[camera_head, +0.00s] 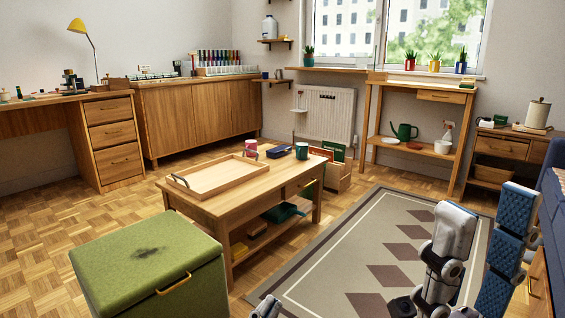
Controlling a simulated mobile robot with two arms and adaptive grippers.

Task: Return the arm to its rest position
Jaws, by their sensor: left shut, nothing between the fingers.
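My left gripper (266,308) shows only as a small grey piece at the bottom edge, in front of the green box; it is shut and empty. The rest of that arm is out of view. My right arm, white and grey, stands at the lower right over the rug. A dark part at its lower end (402,306), cut by the bottom edge, looks like my right gripper; its fingers cannot be made out.
A green padded box (150,262) stands at the lower left. Behind it is a low wooden table (262,189) with a wooden tray (207,190) and a dark mug (302,151). A patterned rug (335,262) lies clear to its right. A desk, sideboard and shelves line the walls.

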